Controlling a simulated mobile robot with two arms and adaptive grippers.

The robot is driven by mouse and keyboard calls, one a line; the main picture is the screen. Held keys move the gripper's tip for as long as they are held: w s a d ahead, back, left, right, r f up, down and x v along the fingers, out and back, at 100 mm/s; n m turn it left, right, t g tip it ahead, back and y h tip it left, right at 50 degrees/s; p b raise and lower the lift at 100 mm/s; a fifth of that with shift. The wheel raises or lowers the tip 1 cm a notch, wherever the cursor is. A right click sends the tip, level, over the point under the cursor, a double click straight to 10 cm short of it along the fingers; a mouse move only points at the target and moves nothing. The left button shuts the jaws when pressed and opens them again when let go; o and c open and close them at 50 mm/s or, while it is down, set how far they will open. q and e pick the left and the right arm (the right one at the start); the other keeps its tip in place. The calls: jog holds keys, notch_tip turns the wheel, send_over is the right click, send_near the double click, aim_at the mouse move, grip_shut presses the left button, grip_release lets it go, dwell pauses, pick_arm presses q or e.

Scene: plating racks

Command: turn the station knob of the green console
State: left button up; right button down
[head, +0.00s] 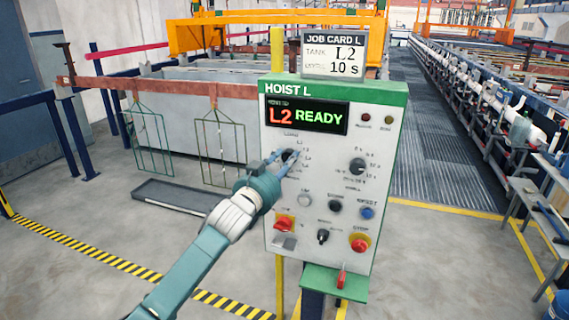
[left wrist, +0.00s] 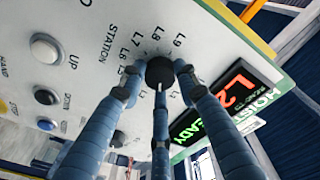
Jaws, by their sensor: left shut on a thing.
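The green console (head: 385,92), headed HOIST L, stands upright with a pale panel. Its display (head: 306,115) reads L2 READY. The job card (head: 334,53) on top reads TANK L2, 10 S. The dark round station knob (left wrist: 160,70) is at the upper left of the panel, below the display. My left gripper (head: 287,160) is at it, its blue fingers closed around the knob; in the left wrist view they come up from both sides and below. The fingers partly cover the knob and its pointer in the head view. My right gripper is in neither view.
A second dark knob (head: 357,165) sits right of the station knob. Below are several buttons, a red switch (head: 285,222) and a red stop button (head: 360,242). Wire racks (head: 215,135) hang behind at left, before a long tank.

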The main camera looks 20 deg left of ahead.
pick_arm(q)
jog(key=n, duration=0.3)
jog(key=shift+d+r, duration=0.1)
jog(key=n, duration=0.3)
jog(key=shift+t+y, duration=0.3)
jog(key=n+y+p, duration=0.1)
jog(key=n, duration=0.4)
jog(key=shift+r+p, duration=0.1)
jog(key=shift+p, duration=0.2)
jog(key=shift+n+p, duration=0.3)
jog(key=shift+n, duration=1)
jog(key=o, duration=1.2)
jog(key=shift+c, duration=0.2)
jog(key=shift+f, duration=0.2)
